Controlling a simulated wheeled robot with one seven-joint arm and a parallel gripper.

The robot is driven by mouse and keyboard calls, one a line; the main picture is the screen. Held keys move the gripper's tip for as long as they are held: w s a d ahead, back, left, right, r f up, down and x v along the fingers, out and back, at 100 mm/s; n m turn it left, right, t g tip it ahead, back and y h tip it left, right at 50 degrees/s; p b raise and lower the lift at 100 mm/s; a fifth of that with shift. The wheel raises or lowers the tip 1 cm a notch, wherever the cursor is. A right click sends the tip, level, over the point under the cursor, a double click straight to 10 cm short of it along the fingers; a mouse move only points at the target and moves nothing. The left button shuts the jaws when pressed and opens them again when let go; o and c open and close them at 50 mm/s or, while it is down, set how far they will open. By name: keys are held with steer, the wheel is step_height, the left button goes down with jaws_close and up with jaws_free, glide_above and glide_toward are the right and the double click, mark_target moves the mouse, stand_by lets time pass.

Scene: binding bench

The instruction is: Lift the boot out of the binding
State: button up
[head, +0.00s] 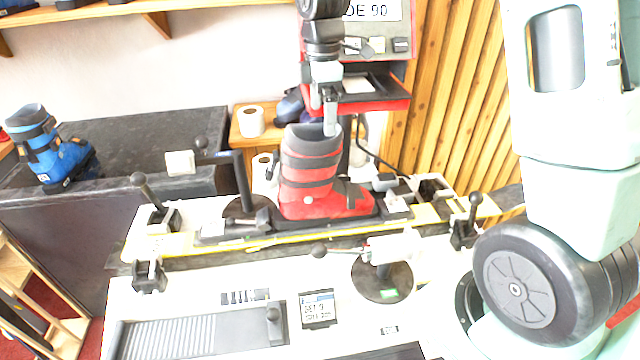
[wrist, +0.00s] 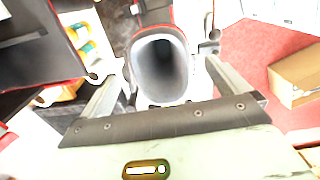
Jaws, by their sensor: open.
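The red boot (head: 308,185) with grey straps and a dark cuff stands upright in the binding (head: 400,190) on the bench, its toe to the right. My gripper (head: 330,115) is just above the boot's cuff, pointing down, with its fingertips at about the top rim. In the wrist view my gripper (wrist: 166,92) is open. The boot's open top (wrist: 160,68) lies between the two fingers. I cannot tell whether either finger touches the cuff. Most of the binding's toe and heel parts are partly hidden by the boot.
A blue boot (head: 48,150) stands on the dark counter (head: 150,140) at left. A black post with a lever (head: 240,175) rises left of the red boot. A red-framed machine (head: 375,95) stands behind. A cardboard box (wrist: 297,78) is at right in the wrist view.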

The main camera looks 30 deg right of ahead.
mark_target(320, 129)
steer(key=shift+w+a+f+p, duration=0.15)
steer(key=shift+f+p, duration=1.2)
steer(key=shift+f, duration=1.3)
steer(key=c, duration=0.8)
steer(key=shift+r, duration=0.1)
steer(key=shift+c, duration=1)
steer(key=shift+w+r, duration=0.1)
